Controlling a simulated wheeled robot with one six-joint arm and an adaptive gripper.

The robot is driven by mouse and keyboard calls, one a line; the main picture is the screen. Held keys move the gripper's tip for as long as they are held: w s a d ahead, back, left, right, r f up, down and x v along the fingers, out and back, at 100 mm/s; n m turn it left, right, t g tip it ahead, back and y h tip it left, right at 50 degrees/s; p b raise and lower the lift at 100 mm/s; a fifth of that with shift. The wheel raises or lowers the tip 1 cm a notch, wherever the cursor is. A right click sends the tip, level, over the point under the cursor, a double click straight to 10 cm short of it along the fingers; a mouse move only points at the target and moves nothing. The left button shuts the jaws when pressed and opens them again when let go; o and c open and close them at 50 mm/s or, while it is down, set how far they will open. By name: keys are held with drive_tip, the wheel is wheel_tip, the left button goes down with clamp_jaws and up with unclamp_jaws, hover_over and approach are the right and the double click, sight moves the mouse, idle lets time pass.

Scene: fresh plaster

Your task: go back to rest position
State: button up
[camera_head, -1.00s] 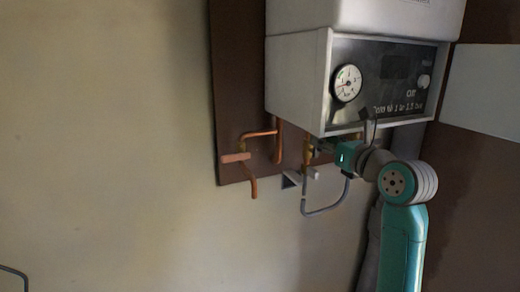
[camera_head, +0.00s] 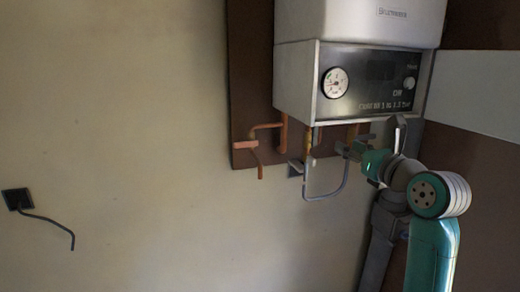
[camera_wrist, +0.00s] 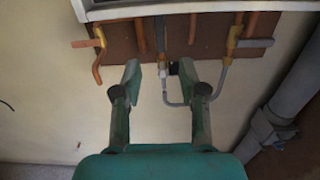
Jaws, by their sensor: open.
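My gripper (camera_wrist: 160,80) is open and empty in the wrist view, its two green fingers spread apart. It points at the pipes below the boiler, and a brass and grey valve (camera_wrist: 163,64) shows beyond the gap between the fingertips. In the head view my gripper (camera_head: 352,151) is small and partly hidden by my arm, just right of the grey looped hose (camera_head: 340,190). The white boiler (camera_head: 293,85) hangs above it, with a round gauge (camera_head: 335,83) and a display reading roughly "Off" and a bar range. I cannot tell the exact distance to the pipes.
Copper pipes (camera_head: 268,127) run below the boiler, in front of a brown backing board (camera_head: 243,90). A thick grey pipe (camera_wrist: 290,95) stands at the right in the wrist view. A black wall socket with a cable (camera_head: 18,199) is at the far left. The plaster wall (camera_head: 120,120) between is clear.

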drive_tip(key=s+f+n+h, duration=0.2)
drive_tip(key=s+f+n, duration=0.25)
drive_tip(key=f, duration=0.95)
drive_tip(key=s+f+n+h, duration=0.1)
drive_tip(key=s+f+n, duration=0.3)
drive_tip(key=f, duration=1.1)
drive_tip(key=s+a+f+n+g+h, duration=0.1)
drive_tip(key=s+f+n, duration=0.2)
drive_tip(key=s+f, duration=0.5)
drive_tip(key=s+a+f+n+h, duration=0.1)
drive_tip(key=s+f+n, duration=0.4)
drive_tip(key=s, duration=0.5)
drive_tip(key=s+a+n+g, duration=0.1)
drive_tip(key=s+n, duration=1.5)
drive_tip(key=s, duration=1.5)
drive_tip(key=shift+s+a+h, duration=0.2)
drive_tip(key=shift+h, duration=0.1)
